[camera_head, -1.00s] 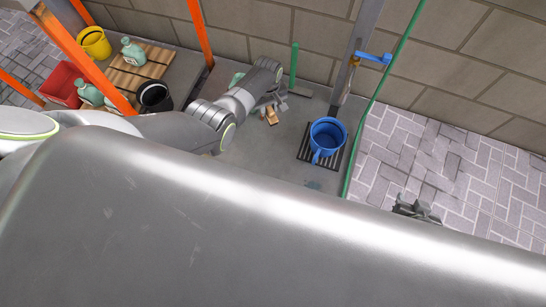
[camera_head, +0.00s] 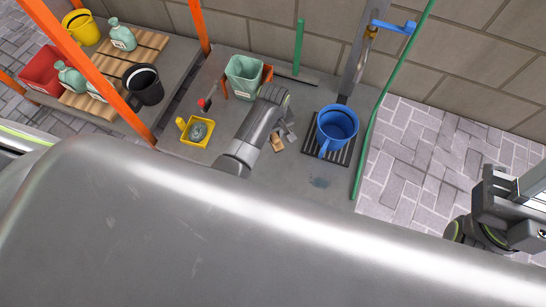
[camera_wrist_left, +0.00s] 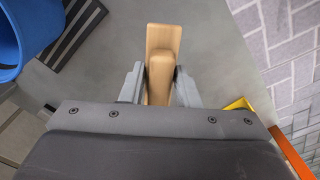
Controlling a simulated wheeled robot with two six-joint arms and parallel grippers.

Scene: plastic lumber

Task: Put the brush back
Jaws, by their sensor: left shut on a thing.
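The brush (camera_head: 277,143) shows as a small piece of tan wood at my left gripper (camera_head: 284,136), above the grey worktop. In the left wrist view, the brush (camera_wrist_left: 161,60) is a pale wooden block between the two fingers of my left gripper (camera_wrist_left: 159,86), which is shut on it. Its bristles are hidden. My right gripper (camera_head: 505,205) is at the right edge, away from the worktop. Its finger opening cannot be made out.
A pale green bin (camera_head: 243,78) and a yellow tray (camera_head: 184,139) stand left of my left gripper. A blue bucket (camera_head: 337,126) stands on a dark slatted grate (camera_head: 342,157) to its right. A wooden pallet (camera_head: 150,50) holds bottles and a black bucket (camera_head: 145,84).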

